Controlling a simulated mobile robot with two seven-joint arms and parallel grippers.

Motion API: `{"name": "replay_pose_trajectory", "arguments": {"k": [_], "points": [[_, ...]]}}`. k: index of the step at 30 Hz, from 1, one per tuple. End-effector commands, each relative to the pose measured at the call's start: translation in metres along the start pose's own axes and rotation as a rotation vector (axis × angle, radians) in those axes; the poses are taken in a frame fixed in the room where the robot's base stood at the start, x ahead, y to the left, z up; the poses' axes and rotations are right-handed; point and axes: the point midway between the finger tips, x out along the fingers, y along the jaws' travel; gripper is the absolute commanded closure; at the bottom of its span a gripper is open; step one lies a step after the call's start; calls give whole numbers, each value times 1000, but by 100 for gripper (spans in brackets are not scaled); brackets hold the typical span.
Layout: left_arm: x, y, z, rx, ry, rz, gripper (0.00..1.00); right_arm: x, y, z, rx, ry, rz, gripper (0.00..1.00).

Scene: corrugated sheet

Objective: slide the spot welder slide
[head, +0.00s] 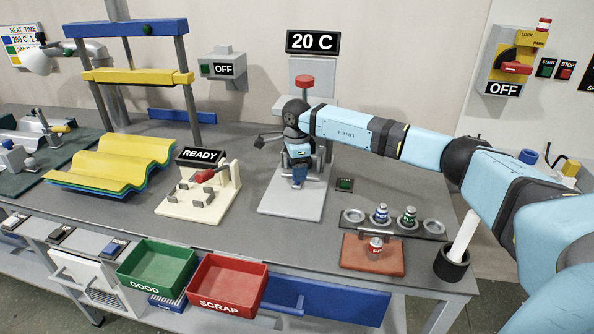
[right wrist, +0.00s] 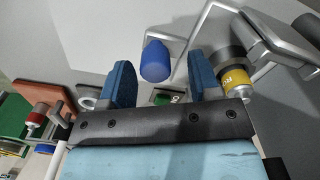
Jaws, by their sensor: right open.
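The grey station under the 20 C display (head: 312,42) stands at the back of the bench on a pale base plate (head: 280,205). It has a red knob on top (head: 304,81). I take it for the spot welder, but my right arm covers much of it. My right gripper (head: 299,176) is open in front of the station and low over the base plate. In the right wrist view, its two blue fingers stand either side of a blue knob (right wrist: 155,61), with gaps visible. That knob may be the slide's handle; I cannot tell whether it is. My left gripper is not in view.
A small green button box (head: 344,184) sits right of the base plate. A tray rack with striped cans (head: 381,214), an orange block (head: 360,258) and the READY fixture (head: 176,204) are nearby. Green (head: 157,252) and red (head: 213,270) bins hang at the front edge.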

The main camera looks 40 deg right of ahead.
Motion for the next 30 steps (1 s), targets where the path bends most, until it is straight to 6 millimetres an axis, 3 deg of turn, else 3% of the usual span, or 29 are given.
{"name": "replay_pose_trajectory", "arguments": {"k": [9, 15, 21, 30], "points": [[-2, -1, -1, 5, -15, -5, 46, -73, -1, 0, 0, -3, -5, 43], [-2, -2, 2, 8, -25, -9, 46, -110, -1, 0, 1, -3, -5, 43], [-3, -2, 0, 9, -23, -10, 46, -126, -1, -1, 2, -2, -4, 43], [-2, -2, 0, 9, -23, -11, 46, -128, -1, -1, 2, -2, -3, 43]]}}
